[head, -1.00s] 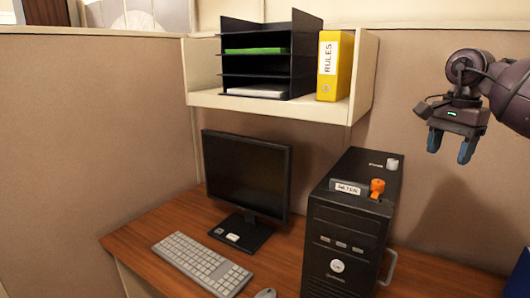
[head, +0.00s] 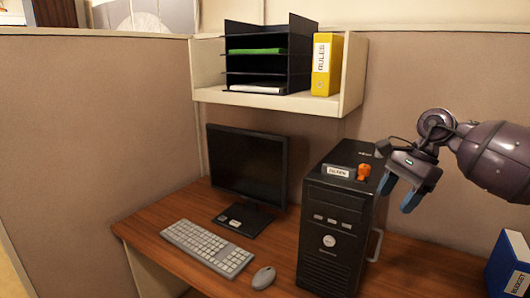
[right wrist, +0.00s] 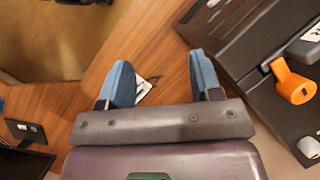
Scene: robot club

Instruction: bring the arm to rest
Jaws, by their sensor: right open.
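My right gripper (head: 399,192) comes in from the right in the head view, beside the upper right of the black computer tower (head: 332,235). Its blue fingers point down, are apart and hold nothing. In the right wrist view the two open fingers (right wrist: 163,85) show above the wooden desk, with the tower (right wrist: 262,100) to their right. My left gripper is not in view.
The desk (head: 185,212) holds a monitor (head: 247,165), keyboard (head: 207,247) and mouse (head: 263,277). On the tower lie an orange object (head: 364,172) and a labelled grey block (head: 338,171). A blue binder (head: 508,265) stands at right. A shelf (head: 270,101) hangs above.

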